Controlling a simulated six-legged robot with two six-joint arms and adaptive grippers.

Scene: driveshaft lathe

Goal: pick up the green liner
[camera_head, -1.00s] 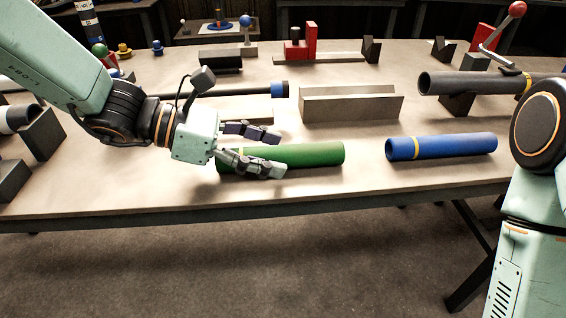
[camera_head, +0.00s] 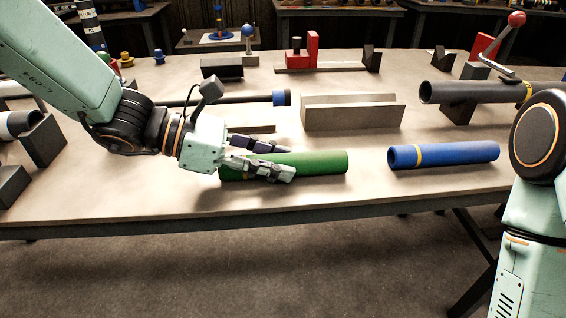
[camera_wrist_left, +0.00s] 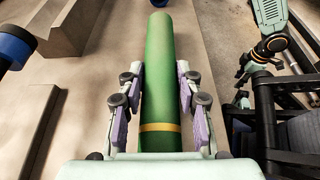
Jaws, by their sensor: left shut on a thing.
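The green liner (camera_head: 325,161) is a green cylinder lying on the table near its front edge. In the left wrist view the liner (camera_wrist_left: 159,70) runs away from me, with a yellow band near its close end. My left gripper (camera_head: 272,160) is shut on the liner near its left end, with one finger on each side just beyond the band. The fingers also show in the left wrist view (camera_wrist_left: 155,95). The fingers hide part of the liner in the head view. My right gripper is not in the head view; only part of my right arm shows.
A blue cylinder (camera_head: 455,153) with a yellow band lies to the right. A grey channel block (camera_head: 350,117) stands behind the liner. A dark rod with a blue end (camera_head: 281,98) lies behind the gripper. A grey pipe (camera_head: 470,92) rests on a block at the back right.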

